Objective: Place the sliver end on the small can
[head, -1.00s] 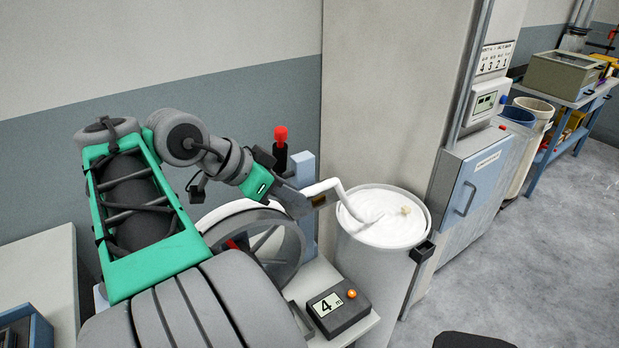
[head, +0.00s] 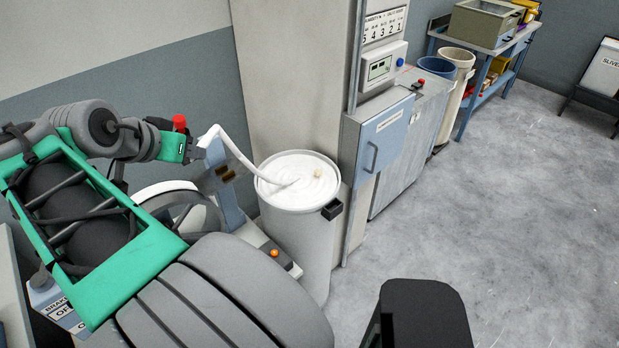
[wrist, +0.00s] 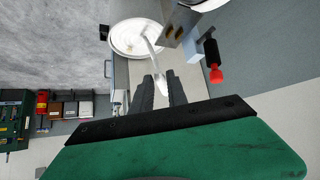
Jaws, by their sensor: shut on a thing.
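The white sliver (head: 238,153) rises from the coil in a round white can (head: 297,230) and bends over toward my gripper (head: 203,147). In the wrist view, my gripper (wrist: 162,82) is shut on the sliver's end, with white strand (wrist: 152,50) running between the dark fingers back to the can (wrist: 113,38). A small pale piece (head: 317,174) lies on the coil. My gripper is left of the can, above its rim. Which can is the small one I cannot tell; a blue can (head: 436,68) and a cream can (head: 463,62) stand farther back.
A wheel (head: 178,194), a blue-grey post (head: 222,180) with a brown block, and a red knob (head: 180,122) are close to my gripper. A grey cabinet (head: 385,135) stands right of the can. A blue bench (head: 485,62) is behind. The floor at right is open.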

